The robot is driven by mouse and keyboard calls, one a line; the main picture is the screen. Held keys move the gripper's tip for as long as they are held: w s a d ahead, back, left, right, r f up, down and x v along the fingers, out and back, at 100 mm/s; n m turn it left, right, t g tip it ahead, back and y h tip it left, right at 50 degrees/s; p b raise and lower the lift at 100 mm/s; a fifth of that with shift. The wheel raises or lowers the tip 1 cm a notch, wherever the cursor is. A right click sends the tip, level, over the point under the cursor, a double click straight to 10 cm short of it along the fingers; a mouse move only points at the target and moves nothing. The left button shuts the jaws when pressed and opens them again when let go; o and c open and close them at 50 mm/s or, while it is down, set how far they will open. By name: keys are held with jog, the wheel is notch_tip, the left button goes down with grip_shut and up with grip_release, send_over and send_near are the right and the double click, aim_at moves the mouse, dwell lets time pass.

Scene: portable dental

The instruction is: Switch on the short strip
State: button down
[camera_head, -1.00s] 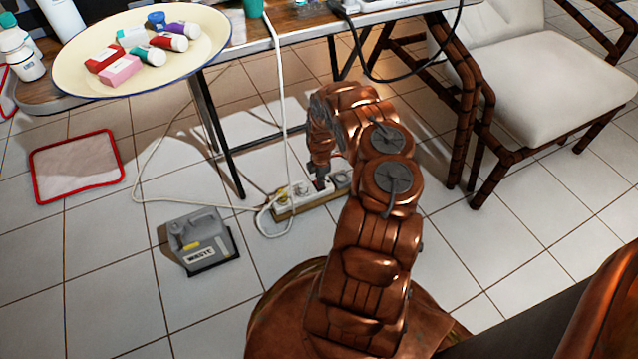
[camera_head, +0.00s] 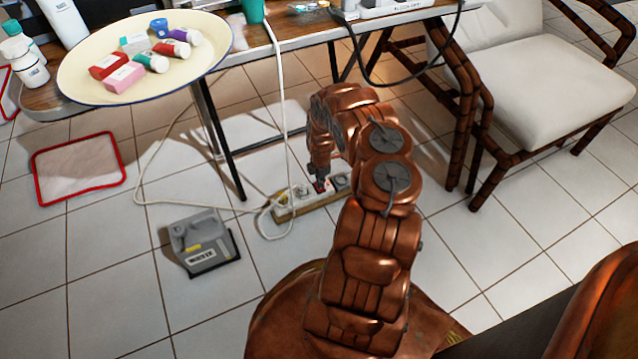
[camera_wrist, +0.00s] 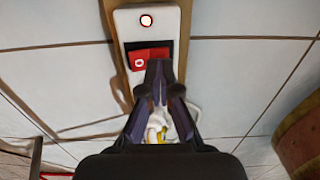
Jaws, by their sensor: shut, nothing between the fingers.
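A short white power strip (camera_head: 304,197) on a wooden base lies on the floor under the table, with plugs at its left end. Its red rocker switch (camera_head: 322,186) is partly visible below my gripper (camera_head: 319,174). In the wrist view the strip (camera_wrist: 129,24) runs away from me.
White cables (camera_head: 284,115) hang from the table (camera_head: 262,42) and loop over the floor left of the strip. A grey waste box (camera_head: 203,241) stands left in front. A table leg (camera_head: 220,140) rises behind. A chair (camera_head: 545,90) stands at right.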

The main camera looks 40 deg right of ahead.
jog(key=shift+r+p, duration=2.85)
jog(key=shift+p, duration=0.2)
jog(key=shift+f, duration=0.1)
